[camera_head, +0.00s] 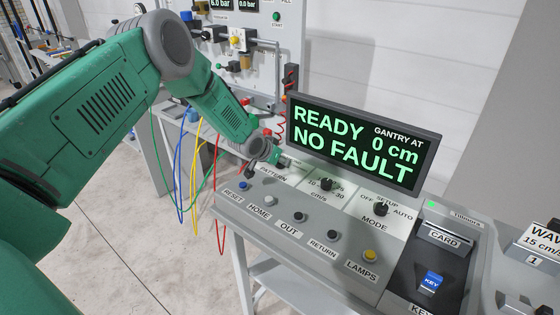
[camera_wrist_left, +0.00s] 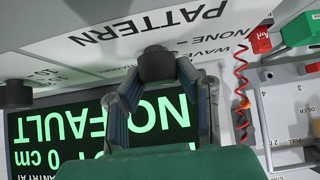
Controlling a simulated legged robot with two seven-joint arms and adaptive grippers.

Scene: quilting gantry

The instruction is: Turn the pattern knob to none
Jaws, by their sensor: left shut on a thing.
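The black pattern knob (camera_wrist_left: 156,66) is on the console panel under the PATTERN lettering, seen upside down in the left wrist view. The printed words NONE and WAVE show beside it. My left gripper (camera_wrist_left: 158,80) has its two fingers on either side of the knob and is shut on it. In the head view my left gripper (camera_head: 272,156) reaches the panel's back left corner and hides the knob. I cannot tell which mark the knob points at. The display (camera_head: 352,143) reads READY, GANTRY AT 0 cm, NO FAULT. My right gripper is not in view.
The speed knob (camera_head: 326,184) and mode knob (camera_head: 380,209) are to the right of the gripper. Several buttons, such as the yellow LAMPS button (camera_head: 370,256), line the console's front. A card reader (camera_head: 447,238) stands at right. Coloured hoses hang at left.

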